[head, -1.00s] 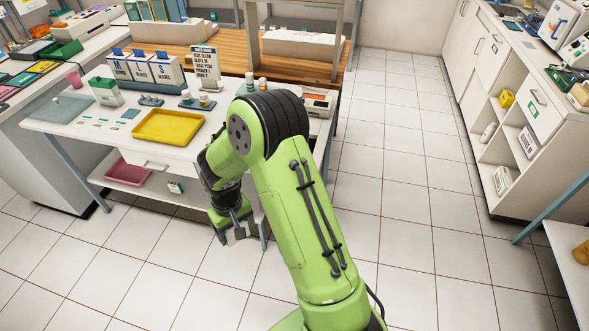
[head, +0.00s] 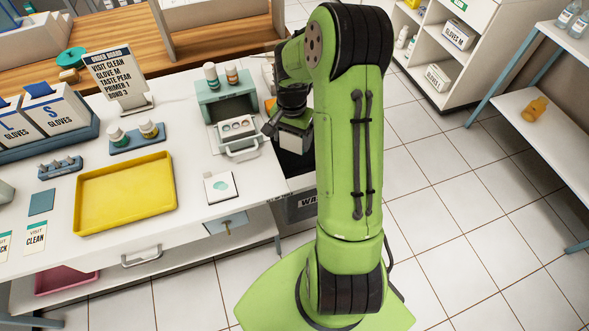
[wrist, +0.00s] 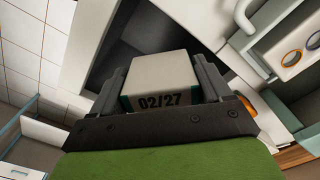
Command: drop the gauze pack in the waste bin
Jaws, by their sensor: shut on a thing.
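In the head view my gripper (head: 290,122) is at the table's right end, partly behind my arm, with little of the pack clear. The waste bin (head: 303,204) stands at the table's right side, its label partly hidden by my arm. Its dark opening (head: 294,168) lies below my gripper. A dark recess (wrist: 118,50) shows behind the pack in the wrist view.
A grey-green unit with a drawer of round items (head: 237,127) stands just left of my gripper. A white card (head: 220,187) and a yellow tray (head: 125,195) lie on the table. A sign (head: 115,75) and bottles stand behind. The tiled floor at right is clear.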

